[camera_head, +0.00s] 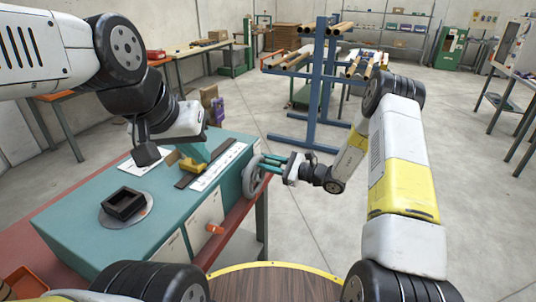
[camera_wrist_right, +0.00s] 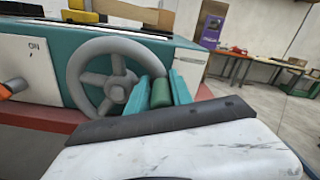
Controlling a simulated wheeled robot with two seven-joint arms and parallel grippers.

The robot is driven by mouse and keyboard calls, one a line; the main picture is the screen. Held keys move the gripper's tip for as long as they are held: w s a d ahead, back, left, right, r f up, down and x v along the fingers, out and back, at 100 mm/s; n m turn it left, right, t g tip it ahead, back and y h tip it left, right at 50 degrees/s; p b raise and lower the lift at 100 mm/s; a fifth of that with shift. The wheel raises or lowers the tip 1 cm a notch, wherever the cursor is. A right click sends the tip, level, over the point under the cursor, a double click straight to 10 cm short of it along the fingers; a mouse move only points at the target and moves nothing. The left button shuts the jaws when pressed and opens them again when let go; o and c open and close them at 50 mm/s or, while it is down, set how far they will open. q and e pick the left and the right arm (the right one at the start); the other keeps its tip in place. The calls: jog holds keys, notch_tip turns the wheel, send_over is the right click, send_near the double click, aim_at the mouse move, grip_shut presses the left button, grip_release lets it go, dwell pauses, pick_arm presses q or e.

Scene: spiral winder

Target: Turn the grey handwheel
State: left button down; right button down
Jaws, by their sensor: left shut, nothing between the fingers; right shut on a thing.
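The grey handwheel (camera_head: 250,180) stands on the right end of the teal machine (camera_head: 75,215). In the right wrist view the handwheel (camera_wrist_right: 108,75) shows a rim, a hub and spokes, with a green handle (camera_wrist_right: 161,93) at its right side. My right gripper (camera_head: 270,162) reaches the wheel from the right. In the right wrist view, its teal fingers (camera_wrist_right: 162,90) are shut on the green handle, one on each side. My left gripper (camera_head: 203,152) hangs above the machine top near a yellow part (camera_head: 192,166); its teal fingers are shut and empty.
A black square block (camera_head: 124,203) sits on a round grey disc on the machine top. An orange knob (camera_head: 215,229) sticks out from the front panel. A blue rack (camera_head: 321,90) with tubes stands behind. The floor (camera_head: 320,225) right of the machine is clear.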

aim_at(257, 160)
jog(key=shift+w+d+r+n, duration=0.15)
jog(key=shift+w+r+n, duration=0.15)
jog(key=shift+r, duration=0.25)
jog(key=shift+s+r+n, duration=0.35)
jog(key=shift+r+n, duration=0.2)
jog(key=shift+n, duration=0.55)
jog(key=s+n, duration=0.1)
jog(key=n, duration=0.1)
jog(key=s+a+r+n, duration=0.1)
jog(key=n, duration=0.2)
jog(key=s+a+r+n, duration=0.1)
jog(key=s+n, duration=0.1)
jog(key=n, duration=0.1)
jog(key=shift+r, duration=0.25)
jog(key=shift+s+a+n, duration=0.3)
jog(key=shift+s+n, duration=0.2)
jog(key=shift+n, duration=0.6)
jog(key=shift+s+a, duration=0.1)
jog(key=shift+s, duration=0.05)
jog(key=c, duration=1.2)
grip_release()
jog(key=shift+s, duration=0.1)
jog(key=shift+c, duration=0.2)
jog(key=shift+f, duration=0.15)
